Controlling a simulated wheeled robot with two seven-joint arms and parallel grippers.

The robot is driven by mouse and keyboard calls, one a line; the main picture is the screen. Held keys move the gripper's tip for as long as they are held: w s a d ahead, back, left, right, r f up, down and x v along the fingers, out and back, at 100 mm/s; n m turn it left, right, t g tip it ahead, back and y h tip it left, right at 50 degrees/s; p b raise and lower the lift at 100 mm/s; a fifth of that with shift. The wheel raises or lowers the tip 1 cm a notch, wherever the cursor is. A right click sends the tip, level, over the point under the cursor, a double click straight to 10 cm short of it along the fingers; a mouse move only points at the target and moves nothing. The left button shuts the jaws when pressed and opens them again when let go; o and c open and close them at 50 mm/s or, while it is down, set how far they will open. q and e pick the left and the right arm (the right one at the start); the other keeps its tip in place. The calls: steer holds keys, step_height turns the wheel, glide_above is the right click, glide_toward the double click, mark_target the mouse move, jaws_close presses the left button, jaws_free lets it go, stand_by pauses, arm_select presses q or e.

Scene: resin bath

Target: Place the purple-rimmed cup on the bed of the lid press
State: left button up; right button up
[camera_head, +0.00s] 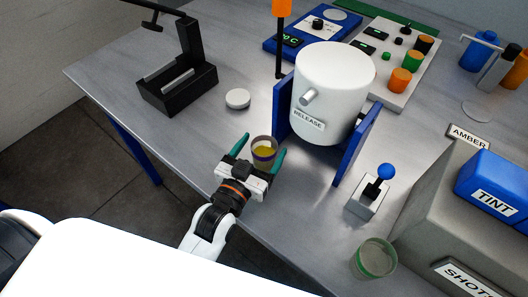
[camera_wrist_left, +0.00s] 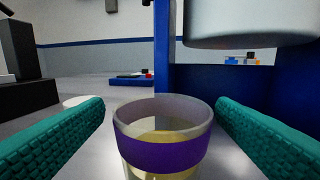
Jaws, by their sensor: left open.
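The purple-rimmed cup (camera_head: 262,160) stands upright on the grey table near its front edge, with yellow contents inside. In the left wrist view the cup (camera_wrist_left: 160,150) shows a broad purple band and sits between two teal fingers. My left gripper (camera_head: 262,155) is open, with one finger on each side of the cup; gaps show between fingers and cup. A black upright device with a lever arm and a flat bed (camera_head: 178,88), seemingly the lid press, stands at the back left. No cup is on its bed. My right gripper is not in view.
A white round disc (camera_head: 237,98) lies between the cup and the black device. A white tank (camera_head: 333,90) on blue side plates (camera_head: 358,145) stands just right of the cup. A green-rimmed cup (camera_head: 374,258) and a blue-knobbed joystick (camera_head: 372,190) are further right.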

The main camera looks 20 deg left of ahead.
mark_target(269, 138)
arm_select(q)
steer(key=w, duration=0.3)
steer(key=shift+w+d+f, duration=0.1)
steer(key=shift+w+d, duration=0.05)
steer(key=shift+d, duration=0.2)
steer(key=c, duration=1.1)
steer(key=shift+c, duration=0.2)
steer(key=shift+r, duration=0.2)
